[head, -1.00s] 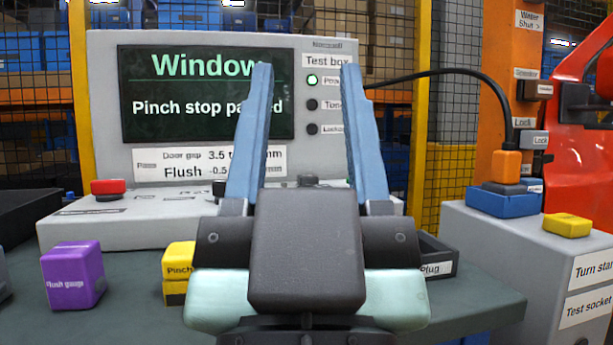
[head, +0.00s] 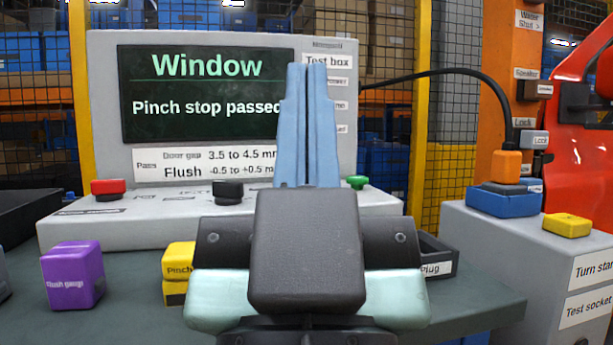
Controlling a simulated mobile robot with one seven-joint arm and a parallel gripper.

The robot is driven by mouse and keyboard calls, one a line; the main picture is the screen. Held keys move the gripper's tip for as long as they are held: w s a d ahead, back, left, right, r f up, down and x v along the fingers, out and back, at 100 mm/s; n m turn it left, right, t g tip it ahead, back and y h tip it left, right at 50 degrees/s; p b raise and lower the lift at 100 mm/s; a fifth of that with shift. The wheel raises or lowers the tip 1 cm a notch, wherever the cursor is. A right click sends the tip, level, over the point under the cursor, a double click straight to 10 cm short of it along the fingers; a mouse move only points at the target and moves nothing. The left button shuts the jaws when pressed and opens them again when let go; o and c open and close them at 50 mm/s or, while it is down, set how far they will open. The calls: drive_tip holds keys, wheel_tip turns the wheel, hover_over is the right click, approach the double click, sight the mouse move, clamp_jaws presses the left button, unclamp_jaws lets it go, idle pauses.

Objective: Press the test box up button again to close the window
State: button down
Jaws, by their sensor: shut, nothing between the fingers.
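The test box (head: 345,140) stands on the bench with its screen (head: 207,95) reading "Window" and "Pinch stop passed". On its sloped base are a red button (head: 108,188) at the left, a black button or switch (head: 228,191) in the middle, and a green button (head: 357,182) partly seen to the right of my fingers. I cannot read which one is the up button. My gripper (head: 307,66) is shut and empty, its blue fingers upright together in front of the box. They hide the box's lamps and part of its base. I cannot tell whether they touch it.
A purple flush gauge block (head: 73,275) and a yellow pinch block (head: 178,262) sit on the bench (head: 125,300) before the box. A dark tray (head: 440,258) labelled Plug is at right. A grey cabinet (head: 500,235) holds a blue-based orange plug (head: 504,180) and yellow block (head: 567,225).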

idle(0.7)
wheel_tip(320, 180, up, 9)
drive_tip(key=p, duration=0.9)
drive_tip(key=shift+w+d, duration=0.1)
